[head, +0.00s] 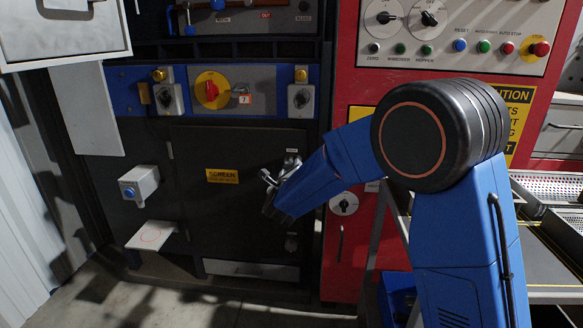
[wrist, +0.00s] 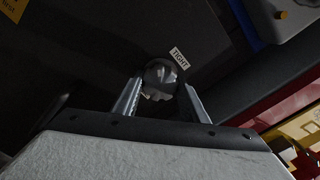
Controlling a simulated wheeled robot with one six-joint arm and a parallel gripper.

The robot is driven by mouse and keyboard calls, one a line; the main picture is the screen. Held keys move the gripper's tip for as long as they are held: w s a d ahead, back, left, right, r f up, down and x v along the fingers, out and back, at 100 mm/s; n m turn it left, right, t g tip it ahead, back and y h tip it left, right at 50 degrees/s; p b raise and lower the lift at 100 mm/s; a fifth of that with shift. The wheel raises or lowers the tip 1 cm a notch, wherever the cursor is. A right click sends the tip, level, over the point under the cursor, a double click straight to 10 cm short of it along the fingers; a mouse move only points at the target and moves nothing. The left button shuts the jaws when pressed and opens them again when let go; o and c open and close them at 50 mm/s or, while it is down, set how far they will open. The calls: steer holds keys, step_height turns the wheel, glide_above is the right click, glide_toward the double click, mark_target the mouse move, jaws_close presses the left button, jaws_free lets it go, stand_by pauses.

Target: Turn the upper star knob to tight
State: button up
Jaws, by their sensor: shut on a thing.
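The upper star knob (wrist: 160,76) is a grey lobed knob on the dark screen door, under a small white label reading "TIGHT" (wrist: 179,58) in the wrist view. My gripper (wrist: 160,98) is shut on the knob, with one finger on each side of it. In the head view my gripper (head: 271,179) reaches the right side of the dark door (head: 215,215), and its fingers mostly cover the knob. A lower knob (head: 291,243) sits further down the same door edge and is dim.
A yellow "SCREEN" sign (head: 222,176) is on the door. Above it is a blue panel with a red rotary switch on yellow (head: 212,90). A red cabinet (head: 345,250) stands close right of the door. A white box with a blue button (head: 138,186) juts out at left.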

steer(key=m, duration=0.5)
steer(key=shift+f+m, duration=0.2)
steer(key=shift+m, duration=0.1)
steer(key=m, duration=0.4)
steer(key=shift+a+m, duration=0.1)
steer(key=shift+m, duration=0.3)
steer(key=o, duration=1)
steer(key=shift+o, duration=0.2)
steer(key=shift+r, duration=0.1)
steer(key=s, duration=1.7)
steer(key=shift+s+a, duration=0.2)
steer(key=shift+a, duration=0.15)
